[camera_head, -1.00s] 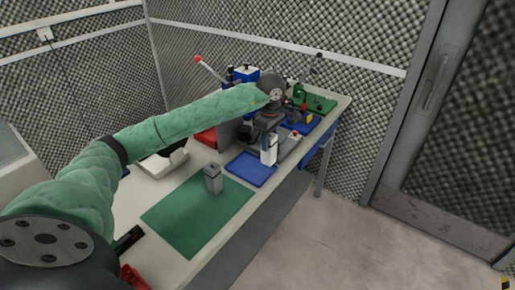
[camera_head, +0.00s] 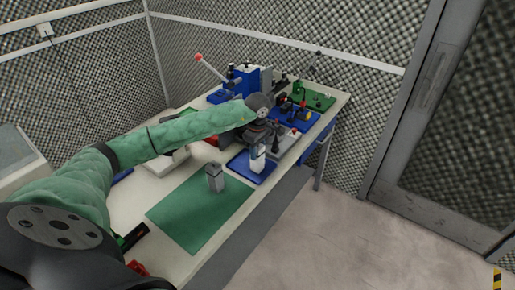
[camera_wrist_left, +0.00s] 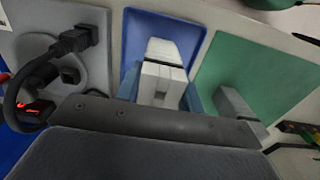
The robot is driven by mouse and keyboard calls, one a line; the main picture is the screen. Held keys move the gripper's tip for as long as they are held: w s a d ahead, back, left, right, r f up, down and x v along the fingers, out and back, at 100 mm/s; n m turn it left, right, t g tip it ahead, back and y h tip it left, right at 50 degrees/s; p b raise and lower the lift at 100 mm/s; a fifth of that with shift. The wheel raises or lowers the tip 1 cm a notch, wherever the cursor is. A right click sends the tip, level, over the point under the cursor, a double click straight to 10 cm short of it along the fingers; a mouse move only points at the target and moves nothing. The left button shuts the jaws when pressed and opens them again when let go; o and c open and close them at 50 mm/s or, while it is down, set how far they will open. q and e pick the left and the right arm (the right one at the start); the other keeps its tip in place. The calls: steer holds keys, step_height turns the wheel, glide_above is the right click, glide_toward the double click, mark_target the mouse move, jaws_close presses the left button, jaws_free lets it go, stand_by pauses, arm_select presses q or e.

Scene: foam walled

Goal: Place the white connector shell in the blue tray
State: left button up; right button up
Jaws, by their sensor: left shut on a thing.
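The white connector shell (camera_head: 258,164) is between the fingers of my left gripper (camera_head: 260,146), which is shut on it. In the head view it hangs upright over the blue tray (camera_head: 238,166). In the left wrist view the shell (camera_wrist_left: 163,72) lies in front of the blue tray (camera_wrist_left: 134,34), within its outline. I cannot tell whether its lower end touches the tray floor. My right gripper is not in view.
A green mat (camera_head: 190,220) with a grey block (camera_head: 214,178) standing on it lies nearer than the tray. A grey fixture with a black cable plug (camera_wrist_left: 75,40) is beside the tray. Blue equipment (camera_head: 242,82) and a green board (camera_head: 318,100) stand farther back.

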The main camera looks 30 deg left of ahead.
arm_select(q)
steer(key=shift+f, duration=0.15)
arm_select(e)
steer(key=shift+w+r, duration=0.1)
arm_select(q)
steer(key=o, duration=1)
steer(key=shift+o, duration=0.2)
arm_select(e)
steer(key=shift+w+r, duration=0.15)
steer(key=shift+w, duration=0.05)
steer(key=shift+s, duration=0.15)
arm_select(q)
steer(key=shift+r, duration=0.35)
step_height(320, 180, up, 3)
steer(key=shift+f+b, duration=0.2)
steer(key=shift+b, duration=0.85)
step_height(320, 180, up, 9)
steer(key=b, duration=0.3)
steer(key=shift+b, duration=0.3)
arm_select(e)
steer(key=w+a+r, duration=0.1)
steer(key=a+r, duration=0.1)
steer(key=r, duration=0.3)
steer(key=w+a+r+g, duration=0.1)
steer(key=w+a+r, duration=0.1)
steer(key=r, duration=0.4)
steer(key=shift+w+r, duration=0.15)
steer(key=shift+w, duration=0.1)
